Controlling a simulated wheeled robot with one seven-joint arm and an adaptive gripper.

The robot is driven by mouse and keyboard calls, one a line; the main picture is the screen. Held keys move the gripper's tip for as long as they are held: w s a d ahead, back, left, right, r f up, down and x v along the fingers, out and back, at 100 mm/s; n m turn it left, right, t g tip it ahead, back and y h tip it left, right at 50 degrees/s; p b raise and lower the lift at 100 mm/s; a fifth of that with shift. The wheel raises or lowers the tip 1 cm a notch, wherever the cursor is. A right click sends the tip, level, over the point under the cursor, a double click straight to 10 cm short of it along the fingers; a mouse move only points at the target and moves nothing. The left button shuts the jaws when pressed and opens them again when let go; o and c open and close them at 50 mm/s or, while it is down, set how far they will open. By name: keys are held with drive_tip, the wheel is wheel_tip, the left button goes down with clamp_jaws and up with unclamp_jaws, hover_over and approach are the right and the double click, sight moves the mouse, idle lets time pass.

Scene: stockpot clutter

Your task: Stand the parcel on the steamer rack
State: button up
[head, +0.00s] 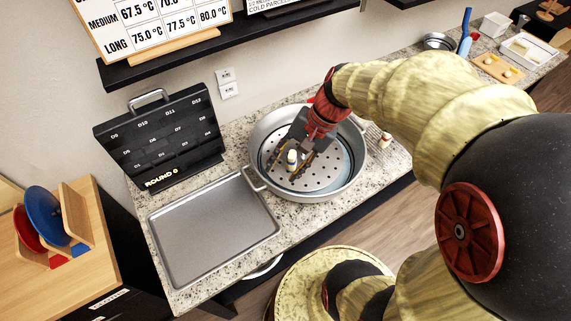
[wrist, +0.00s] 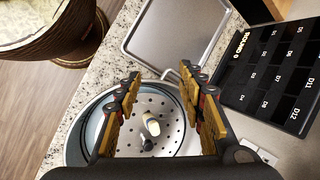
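The steamer rack (head: 322,178) is a round, perforated metal plate inside the wide stockpot (head: 357,181); it also shows in the wrist view (wrist: 172,105). A small pale parcel (head: 291,156) with a darker band is over the rack, and it shows in the wrist view (wrist: 152,125). My gripper (head: 290,168) reaches down into the pot. Its two fingers stand apart in the wrist view (wrist: 158,80), with the parcel seen between them and clear space on both sides. I cannot tell for sure whether the parcel is upright or tilted.
An empty metal tray (head: 213,225) lies left of the pot. A black slotted case (head: 160,140) marked "ROUND 6" stands behind it. A small item (head: 385,140) stands right of the pot. A dark shelf (head: 240,40) overhangs the back of the counter.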

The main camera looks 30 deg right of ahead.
drive_tip(key=s+a+r+n+t+h, duration=0.3)
drive_tip(key=s+r+n+t+h, duration=0.1)
drive_tip(key=r+n, duration=0.6)
drive_tip(key=shift+s+a+r+h, duration=0.35)
drive_tip(key=shift+s+h, duration=0.15)
drive_tip(key=shift+s, duration=0.7)
wheel_tip(320, 180, down, 4)
drive_tip(key=b, duration=0.4)
